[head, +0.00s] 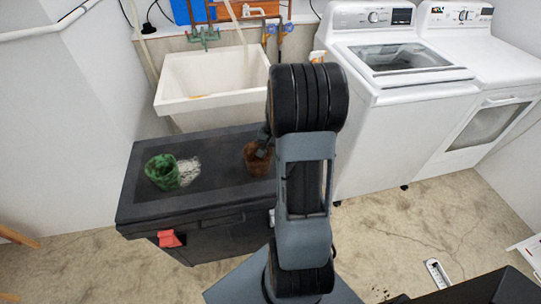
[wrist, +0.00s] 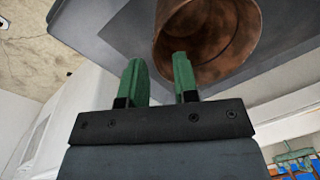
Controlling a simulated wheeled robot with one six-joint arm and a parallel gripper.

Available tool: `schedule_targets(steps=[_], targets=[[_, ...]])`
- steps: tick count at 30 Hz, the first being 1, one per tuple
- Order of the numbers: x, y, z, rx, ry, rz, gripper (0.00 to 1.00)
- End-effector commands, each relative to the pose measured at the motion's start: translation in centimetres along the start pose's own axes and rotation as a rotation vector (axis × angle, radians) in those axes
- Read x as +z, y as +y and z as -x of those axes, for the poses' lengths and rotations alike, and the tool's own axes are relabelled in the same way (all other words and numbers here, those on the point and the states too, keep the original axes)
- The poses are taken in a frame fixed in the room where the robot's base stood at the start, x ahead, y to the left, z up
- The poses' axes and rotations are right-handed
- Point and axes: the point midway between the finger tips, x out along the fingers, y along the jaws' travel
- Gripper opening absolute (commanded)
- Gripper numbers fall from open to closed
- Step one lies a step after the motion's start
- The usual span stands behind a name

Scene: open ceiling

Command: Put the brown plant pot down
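The brown plant pot (head: 257,163) is at the right end of the dark chest's top (head: 215,187) in the head view, partly hidden by my arm. It looks roughly upright; whether its base touches the lid is hard to see. In the wrist view the pot (wrist: 222,72) shows its round mouth. My gripper (wrist: 158,62) has its two green fingers apart, with a visible gap between them. The right finger overlaps the pot's rim, and the left finger is clear outside it. In the head view my gripper (head: 264,140) is at the pot's upper edge.
A green pot (head: 162,172) stands at the left of the chest top, beside a whitish patch (head: 188,171). A sink (head: 212,80) is behind the chest. A washer (head: 400,110) and a dryer (head: 490,90) stand right. The chest top's middle is clear.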

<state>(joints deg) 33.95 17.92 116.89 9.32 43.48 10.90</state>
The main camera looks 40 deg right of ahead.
Motion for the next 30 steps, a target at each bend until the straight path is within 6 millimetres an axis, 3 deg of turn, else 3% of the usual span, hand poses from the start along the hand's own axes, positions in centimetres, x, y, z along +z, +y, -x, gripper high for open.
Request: schedule_targets(steps=[6,14,17,20,24,30], targets=[[-0.1,0.0,4.3,-0.001,0.004,0.0,0.28],[0.0,-0.1,7.3,0.0,0.001,0.003,0.28],[1.1,-1.0,8.4,0.001,0.014,0.047,0.28],[4.2,-3.2,9.9,0.001,0.046,0.17,0.28],[10.6,-6.1,11.9,-0.004,0.11,0.414,0.28],[18.4,-7.2,13.0,-0.023,0.193,0.719,0.28]])
